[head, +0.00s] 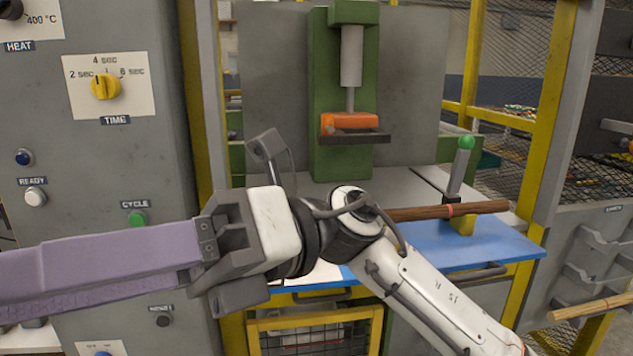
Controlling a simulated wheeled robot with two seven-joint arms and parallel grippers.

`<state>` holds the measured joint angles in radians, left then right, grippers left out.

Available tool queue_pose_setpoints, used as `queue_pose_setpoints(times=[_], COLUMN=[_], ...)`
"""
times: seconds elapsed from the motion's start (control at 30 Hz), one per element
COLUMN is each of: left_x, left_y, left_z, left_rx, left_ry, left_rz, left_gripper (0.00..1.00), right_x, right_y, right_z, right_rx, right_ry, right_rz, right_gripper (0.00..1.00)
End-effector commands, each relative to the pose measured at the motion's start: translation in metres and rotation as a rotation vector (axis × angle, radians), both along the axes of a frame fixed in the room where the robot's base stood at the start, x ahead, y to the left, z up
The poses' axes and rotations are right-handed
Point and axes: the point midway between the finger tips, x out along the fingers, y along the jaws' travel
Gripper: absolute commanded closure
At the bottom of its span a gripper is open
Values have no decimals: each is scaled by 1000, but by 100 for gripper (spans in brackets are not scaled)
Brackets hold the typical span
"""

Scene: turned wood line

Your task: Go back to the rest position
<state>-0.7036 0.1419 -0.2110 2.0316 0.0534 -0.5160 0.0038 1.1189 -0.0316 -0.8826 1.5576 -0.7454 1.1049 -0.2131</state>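My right arm reaches in from the lower right and ends in a grey gripper (224,240) that points left, in front of the machine. A long pale purple piece (100,268) runs from the gripper's front out past the left edge. I cannot tell whether it is the gripper's fingers or a bar between them, and its far end is out of view. My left gripper is not in view.
Behind my arm is a green press (342,90) with an orange head. A dark brown rod (480,208) lies over a blue table (425,245), by a green-knobbed lever (461,165). A control panel (125,180) stands left. A light rod (590,307) shows lower right.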

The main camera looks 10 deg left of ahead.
Motion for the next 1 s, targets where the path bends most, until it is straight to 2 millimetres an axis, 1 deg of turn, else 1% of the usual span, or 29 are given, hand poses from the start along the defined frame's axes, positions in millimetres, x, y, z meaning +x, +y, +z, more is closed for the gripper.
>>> queue_pose_setpoints(times=[0.03,0.07,0.13,0.17,0.2,0.27,0.3,0.37,0.4,0.47,0.5,0.53,0.57,0.6,0.67,0.7,0.77,0.8,0.87,0.9,0.97,1.0], left_x=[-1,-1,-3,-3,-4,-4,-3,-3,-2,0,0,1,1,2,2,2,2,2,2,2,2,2], left_y=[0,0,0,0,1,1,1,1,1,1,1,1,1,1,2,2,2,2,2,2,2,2], left_z=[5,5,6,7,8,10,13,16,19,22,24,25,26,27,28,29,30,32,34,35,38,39], left_rx=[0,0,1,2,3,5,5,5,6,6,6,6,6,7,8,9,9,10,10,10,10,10], left_ry=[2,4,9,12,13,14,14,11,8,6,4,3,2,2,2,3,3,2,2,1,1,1], left_rz=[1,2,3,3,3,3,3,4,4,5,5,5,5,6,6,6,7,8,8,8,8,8], left_gripper=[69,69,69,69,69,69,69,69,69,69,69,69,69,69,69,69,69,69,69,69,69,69], right_x=[19,32,66,82,105,138,160,191,208,229,240,246,250,254,254,251,242,233,215,201,176,158], right_y=[-6,-10,-22,-29,-39,-56,-68,-89,-103,-124,-138,-149,-159,-173,-192,-205,-224,-236,-254,-265,-281,-291], right_z=[11,17,23,22,19,6,-7,-34,-55,-90,-115,-135,-156,-183,-225,-253,-294,-321,-360,-385,-420,-441], right_rx=[59,92,163,190,224,269,296,330,349,372,385,392,399,406,413,415,417,416,411,407,397,391], right_ry=[157,248,463,553,676,861,985,1169,1287,1454,1559,1637,1713,1810,1952,2042,2177,2263,2389,2471,2592,2666], right_rz=[-47,-75,-149,-180,-225,-293,-339,-412,-459,-528,-571,-605,-638,-681,-746,-787,-849,-890,-955,-996,-1059,-1098], right_gripper=[49,49,49,49,49,49,49,49,49,49,49,49,49,49,49,49,49,49,49,49,49,49])
